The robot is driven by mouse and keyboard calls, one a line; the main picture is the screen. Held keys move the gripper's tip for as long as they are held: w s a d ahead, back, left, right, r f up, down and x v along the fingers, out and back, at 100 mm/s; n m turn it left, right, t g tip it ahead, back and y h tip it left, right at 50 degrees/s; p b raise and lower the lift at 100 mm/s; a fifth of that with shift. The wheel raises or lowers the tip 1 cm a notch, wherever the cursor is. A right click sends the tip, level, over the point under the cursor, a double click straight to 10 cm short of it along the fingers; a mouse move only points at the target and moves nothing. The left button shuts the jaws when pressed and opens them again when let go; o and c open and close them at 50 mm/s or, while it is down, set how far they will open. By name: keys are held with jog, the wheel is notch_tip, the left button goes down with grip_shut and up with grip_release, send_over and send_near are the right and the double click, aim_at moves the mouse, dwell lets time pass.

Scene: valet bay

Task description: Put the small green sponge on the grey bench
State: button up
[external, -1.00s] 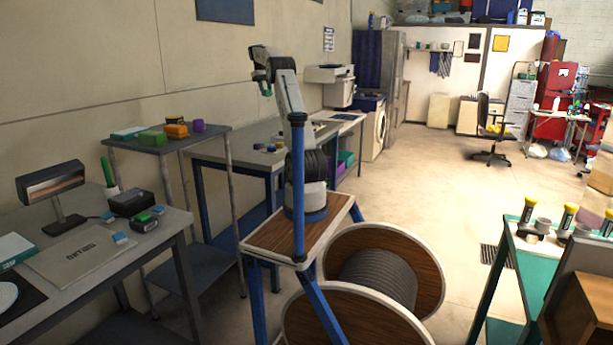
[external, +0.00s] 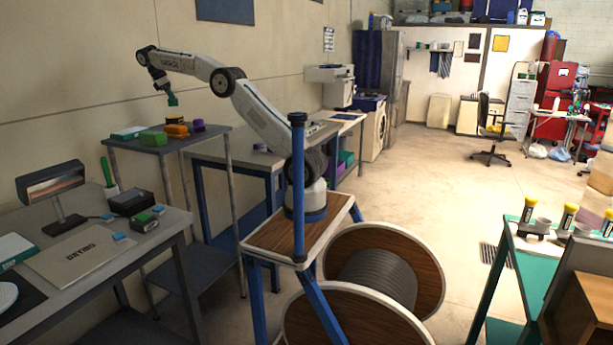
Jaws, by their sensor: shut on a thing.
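My gripper (external: 172,99) is at the left, above the tall grey table (external: 190,142) by the wall. It points down and is shut on a small green thing (external: 172,101), which looks like the small green sponge. The sponge is held a little above the things on this table; the exact gap is hard to tell. A larger green block (external: 154,138) and an orange block (external: 176,131) lie on the table. Another grey-topped bench (external: 235,155) with blue legs stands to its right, partly behind my arm.
A purple block (external: 198,126), a teal-and-white box (external: 128,131) and a dark-and-orange thing (external: 174,122) crowd the tall table.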

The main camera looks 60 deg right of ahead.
jog(key=a+n+t+h, duration=0.15)
jog(key=a+n, duration=0.35)
jog(key=a, duration=1.3)
jog(key=n+t+y, duration=0.2)
jog(key=n+t, duration=0.3)
jog(key=n, duration=0.7)
send_over(91, 236)
jog(key=s, duration=0.1)
jog(key=shift+n, duration=0.3)
jog(key=shift+s+a+f, duration=0.1)
jog(key=shift+a+f, duration=0.1)
jog(key=shift+f, duration=4.6)
jog(key=shift+s+a+f, duration=0.1)
jog(key=shift+a+f, duration=0.05)
jog(key=shift+f, duration=4.65)
jog(key=shift+a+f, duration=0.2)
jog(key=shift+f, duration=4.6)
jog(key=shift+f, duration=0.2)
jog(key=o, duration=1.1)
